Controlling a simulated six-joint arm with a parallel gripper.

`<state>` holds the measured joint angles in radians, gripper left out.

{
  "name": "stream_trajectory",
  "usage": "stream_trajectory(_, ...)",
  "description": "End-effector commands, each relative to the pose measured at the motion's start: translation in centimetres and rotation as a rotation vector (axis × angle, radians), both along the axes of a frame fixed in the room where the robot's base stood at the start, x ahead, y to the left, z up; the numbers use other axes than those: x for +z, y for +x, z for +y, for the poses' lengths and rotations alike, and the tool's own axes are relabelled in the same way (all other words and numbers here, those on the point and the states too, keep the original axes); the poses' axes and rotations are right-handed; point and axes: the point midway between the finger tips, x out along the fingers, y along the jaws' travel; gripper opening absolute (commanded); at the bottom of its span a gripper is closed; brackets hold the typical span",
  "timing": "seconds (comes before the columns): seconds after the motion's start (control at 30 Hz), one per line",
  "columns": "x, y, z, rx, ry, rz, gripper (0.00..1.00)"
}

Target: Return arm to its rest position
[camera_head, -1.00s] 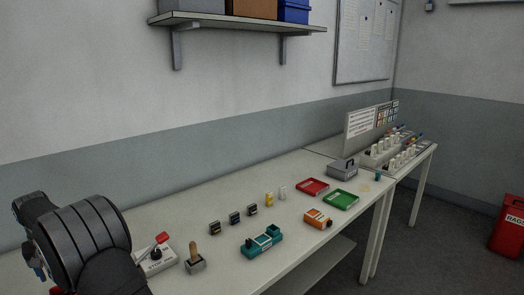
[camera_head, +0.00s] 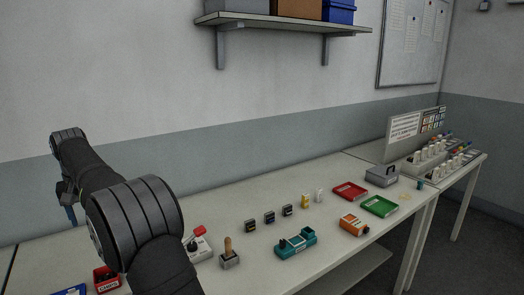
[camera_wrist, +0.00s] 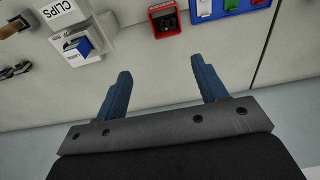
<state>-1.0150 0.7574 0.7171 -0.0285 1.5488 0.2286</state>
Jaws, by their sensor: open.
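My gripper (camera_wrist: 160,92) shows in the wrist view with its two blue fingers wide apart and nothing between them. The fingers are over bare white bench surface, short of a red box and a white block labelled CLIPS. In the head view my arm stands at the left, bent over the bench. One blue fingertip (camera_head: 71,214) shows at the far left edge of the arm; the rest of the gripper is hidden.
The bench (camera_head: 330,242) carries a teal fixture (camera_head: 295,244), an orange box (camera_head: 353,225), a red tray (camera_head: 350,190), a green tray (camera_head: 379,206) and several small connectors. A wooden-handled tool (camera_head: 229,254) and a red box (camera_wrist: 164,18) are near my arm. A shelf (camera_head: 285,24) hangs above.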

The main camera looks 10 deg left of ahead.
Motion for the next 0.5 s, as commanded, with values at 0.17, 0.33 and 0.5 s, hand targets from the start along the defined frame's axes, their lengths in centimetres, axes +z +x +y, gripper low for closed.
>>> stream_trajectory(0.17,-3.9,0.3,0.3,0.000,-0.004,0.002,0.65)
stream_trajectory(0.33,-7.3,0.6,0.6,-0.001,-0.003,0.002,0.65)
stream_trajectory(0.5,-10.7,0.9,0.8,-0.001,-0.004,0.003,0.65)
